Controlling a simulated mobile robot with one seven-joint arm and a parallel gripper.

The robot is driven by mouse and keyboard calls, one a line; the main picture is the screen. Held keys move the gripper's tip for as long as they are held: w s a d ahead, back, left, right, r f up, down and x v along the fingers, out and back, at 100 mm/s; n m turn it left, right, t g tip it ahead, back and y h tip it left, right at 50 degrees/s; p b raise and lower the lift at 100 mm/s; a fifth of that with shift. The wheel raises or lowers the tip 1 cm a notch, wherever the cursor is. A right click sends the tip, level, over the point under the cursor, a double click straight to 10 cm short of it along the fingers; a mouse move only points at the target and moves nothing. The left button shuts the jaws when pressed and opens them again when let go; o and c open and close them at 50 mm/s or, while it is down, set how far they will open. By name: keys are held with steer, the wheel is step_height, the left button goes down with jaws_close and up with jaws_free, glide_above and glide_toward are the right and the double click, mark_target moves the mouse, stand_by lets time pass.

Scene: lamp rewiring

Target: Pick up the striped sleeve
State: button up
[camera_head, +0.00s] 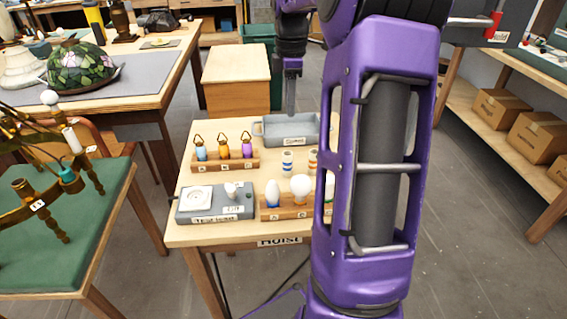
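Two small striped sleeves stand upright on the light wooden table (225,234), just in front of the grey tray. The left sleeve (287,161) is white with dark blue and orange-brown bands. The right sleeve (312,160) is white with orange-red and dark bands, and stands close to my purple arm. My gripper (291,108) hangs pointing down at the back of the table, above or in front of the grey tray, apart from both sleeves. It shows as a thin dark shape seen edge-on, so its finger gap cannot be told. I see nothing held in it.
The labelled grey tray (258,135) is at the back. A wooden rack (230,164) holds blue, amber and purple items. The grey test box (185,216) and bulb block (268,215) fill the front. My arm hides the table's right side.

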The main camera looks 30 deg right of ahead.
steer(key=b, duration=0.2)
glide_toward(288, 156)
step_height(288, 156, down, 5)
step_height(288, 156, down, 5)
steer(key=shift+f, duration=0.2)
jaws_close()
